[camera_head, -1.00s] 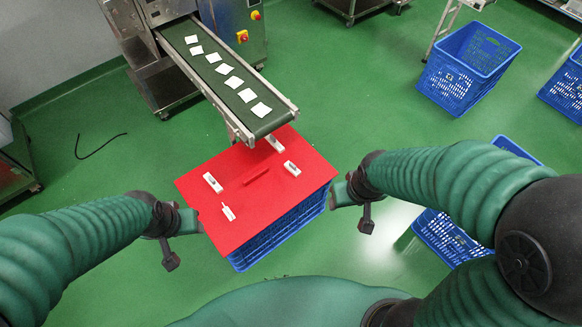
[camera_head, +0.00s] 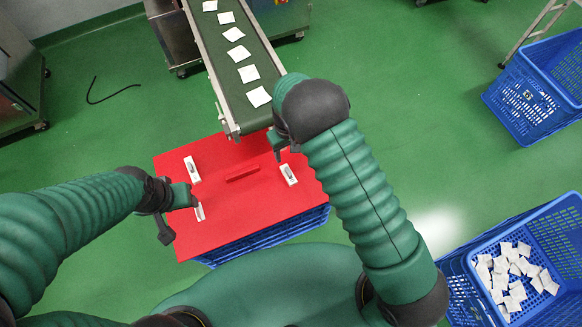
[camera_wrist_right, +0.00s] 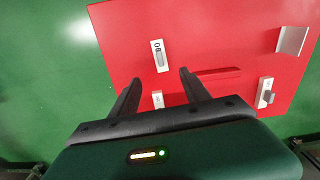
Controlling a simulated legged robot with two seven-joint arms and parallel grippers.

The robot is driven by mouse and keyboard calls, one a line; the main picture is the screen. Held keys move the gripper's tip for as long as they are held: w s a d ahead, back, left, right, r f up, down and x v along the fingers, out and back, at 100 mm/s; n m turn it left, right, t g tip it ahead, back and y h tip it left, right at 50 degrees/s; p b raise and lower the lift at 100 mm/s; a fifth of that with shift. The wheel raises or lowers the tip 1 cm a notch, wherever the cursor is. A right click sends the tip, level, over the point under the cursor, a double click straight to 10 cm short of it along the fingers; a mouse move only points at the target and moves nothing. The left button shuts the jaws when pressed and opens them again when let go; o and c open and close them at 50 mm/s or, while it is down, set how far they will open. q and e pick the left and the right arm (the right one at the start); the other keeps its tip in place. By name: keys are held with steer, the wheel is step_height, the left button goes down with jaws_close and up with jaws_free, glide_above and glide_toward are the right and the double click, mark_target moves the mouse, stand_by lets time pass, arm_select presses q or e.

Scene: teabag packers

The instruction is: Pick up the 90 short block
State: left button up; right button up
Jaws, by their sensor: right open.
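Several small white blocks lie on a red board (camera_head: 240,215): one at the back left (camera_head: 192,169), one at the right (camera_head: 288,175), and one (camera_head: 200,212) partly hidden by my left gripper (camera_head: 190,196). Their marks are too small to read surely, so I cannot tell which is the 90 short block. My right gripper (camera_head: 277,145) is over the board's back right part. The left jaws are unclear.
A red bar (camera_head: 242,174) lies mid-board. The board rests on a blue crate (camera_head: 270,234). A conveyor (camera_head: 240,105) with white teabags ends at the board's back edge. A blue crate with teabags (camera_head: 460,285) stands at right, an empty-looking one (camera_head: 530,95) farther back.

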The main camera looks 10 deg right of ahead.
steer(key=b, duration=0.2)
glide_above(289, 172)
steer(key=a, duration=0.2)
step_height(289, 172, down, 6)
steer(key=f, duration=0.3)
steer(key=d+f, duration=0.1)
steer(key=shift+w+d+f, duration=0.1)
steer(key=shift+d+f, duration=0.05)
steer(key=shift+f, duration=0.25)
steer(key=shift+d+f+b, duration=0.25)
steer(key=shift+f+b, duration=0.05)
steer(key=shift+b, duration=0.05)
step_height(289, 172, down, 4)
steer(key=shift+d+f+b, duration=0.1)
steer(key=shift+b, duration=0.7)
steer(key=shift+f, duration=0.25)
steer(key=shift+a, duration=0.25)
steer(key=shift+d+r, duration=0.1)
steer(key=shift+d, duration=0.2)
steer(key=c, duration=0.7)
jaws_close()
arm_select(q)
steer(key=f, duration=0.1)
steer(key=a+f, duration=0.1)
steer(key=f, duration=0.2)
steer(key=shift+s+a+f, duration=0.25)
steer(key=shift+a+f, duration=0.05)
steer(key=shift+a, duration=0.05)
arm_select(e)
steer(key=shift+a, duration=0.15)
